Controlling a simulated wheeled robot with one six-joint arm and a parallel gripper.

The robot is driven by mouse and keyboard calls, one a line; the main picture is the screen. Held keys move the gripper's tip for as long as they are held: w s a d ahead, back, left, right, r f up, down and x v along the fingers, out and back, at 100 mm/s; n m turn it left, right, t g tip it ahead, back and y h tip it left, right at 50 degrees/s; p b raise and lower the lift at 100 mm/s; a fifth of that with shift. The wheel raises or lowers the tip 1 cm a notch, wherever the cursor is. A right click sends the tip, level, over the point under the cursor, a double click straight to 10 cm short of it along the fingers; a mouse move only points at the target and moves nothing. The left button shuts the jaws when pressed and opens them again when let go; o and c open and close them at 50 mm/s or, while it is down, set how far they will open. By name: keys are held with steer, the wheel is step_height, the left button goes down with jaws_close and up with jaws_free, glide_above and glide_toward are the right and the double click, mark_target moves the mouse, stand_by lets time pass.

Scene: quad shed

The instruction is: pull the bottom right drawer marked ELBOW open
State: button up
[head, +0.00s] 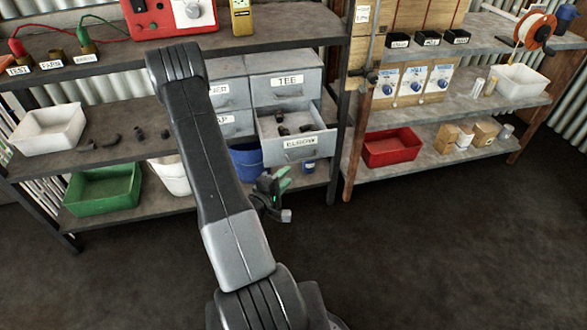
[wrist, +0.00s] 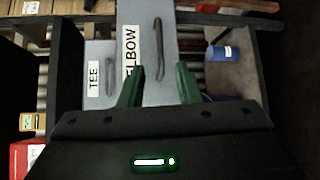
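The drawer marked ELBOW (head: 290,143) is the bottom right one of a grey drawer cabinet (head: 258,85). It stands out from the cabinet, and several dark fittings (head: 293,125) show inside. In the wrist view its front (wrist: 140,80) appears turned sideways, with its dark bar handle (wrist: 159,48) just beyond my fingertips. My gripper (head: 279,181) is in front of and below the drawer front in the head view. In the wrist view my gripper (wrist: 159,75) has its green fingers apart with nothing held between them. My arm hides part of the left drawers.
The TEE drawer (head: 290,84) above is shut. A blue bucket (head: 245,160) and a small blue can (head: 309,166) are below the drawers. A shelf post (head: 335,165) stands just right of the drawer. The floor (head: 430,250) in front is clear.

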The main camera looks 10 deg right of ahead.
steer(key=shift+v, duration=1.9)
steer(key=shift+w+d, duration=0.1)
steer(key=shift+d, duration=0.05)
steer(key=x, duration=1.3)
steer(key=shift+w+b, duration=0.35)
steer(key=shift+d, duration=0.15)
